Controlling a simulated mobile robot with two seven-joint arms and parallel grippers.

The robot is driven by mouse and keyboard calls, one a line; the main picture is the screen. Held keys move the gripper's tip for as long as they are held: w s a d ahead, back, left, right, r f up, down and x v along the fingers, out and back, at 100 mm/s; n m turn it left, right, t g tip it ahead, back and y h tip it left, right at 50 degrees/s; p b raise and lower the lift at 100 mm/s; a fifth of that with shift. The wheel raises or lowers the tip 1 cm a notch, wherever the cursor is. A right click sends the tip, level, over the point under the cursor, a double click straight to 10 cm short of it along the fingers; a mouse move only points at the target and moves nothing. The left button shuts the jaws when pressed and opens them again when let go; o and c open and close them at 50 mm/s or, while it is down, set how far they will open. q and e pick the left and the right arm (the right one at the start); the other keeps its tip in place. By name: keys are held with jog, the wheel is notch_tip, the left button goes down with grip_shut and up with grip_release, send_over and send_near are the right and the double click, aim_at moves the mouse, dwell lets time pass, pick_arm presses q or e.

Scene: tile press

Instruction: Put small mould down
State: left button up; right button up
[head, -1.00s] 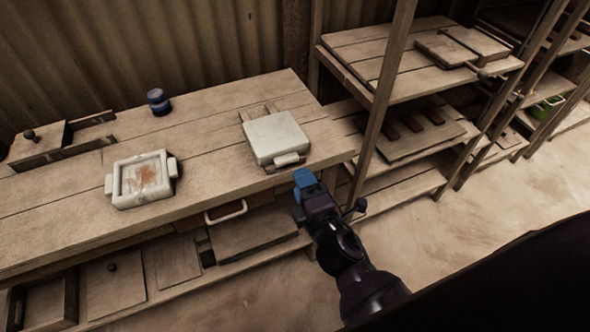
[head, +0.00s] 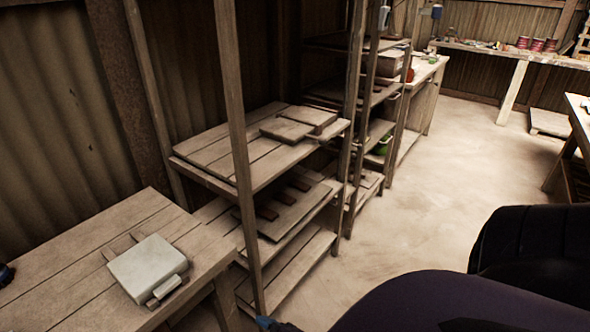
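A pale, square, mould-like block (head: 148,266) with a small handle at its front lies on the wooden table (head: 60,260) at the lower left. I cannot tell whether it is the small mould. A blue tip of what seems to be my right gripper (head: 268,322) shows at the bottom edge, to the right of the table and apart from the block. The rest of that gripper is cut off, so its opening and any load are hidden.
A wooden shelf rack (head: 225,158) with flat boards (head: 286,130) stands just beyond the table. A green container (head: 383,146) sits farther along the racks. Open floor (head: 410,220) stretches to the right, towards a back workbench (head: 480,50). Dark shapes block the lower right.

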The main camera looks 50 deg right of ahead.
jog(key=s+d+f+m+g, duration=0.2)
jog(key=s+f+m+g, duration=0.1)
jog(key=s+m, duration=0.3)
jog(key=shift+s+d+f+m+y, duration=0.35)
jog(key=shift+s+f, duration=0.25)
jog(key=shift+f, duration=0.25)
jog(key=shift+d+r+p, duration=0.1)
jog(key=shift+r+p, duration=0.85)
jog(key=shift+p, duration=0.1)
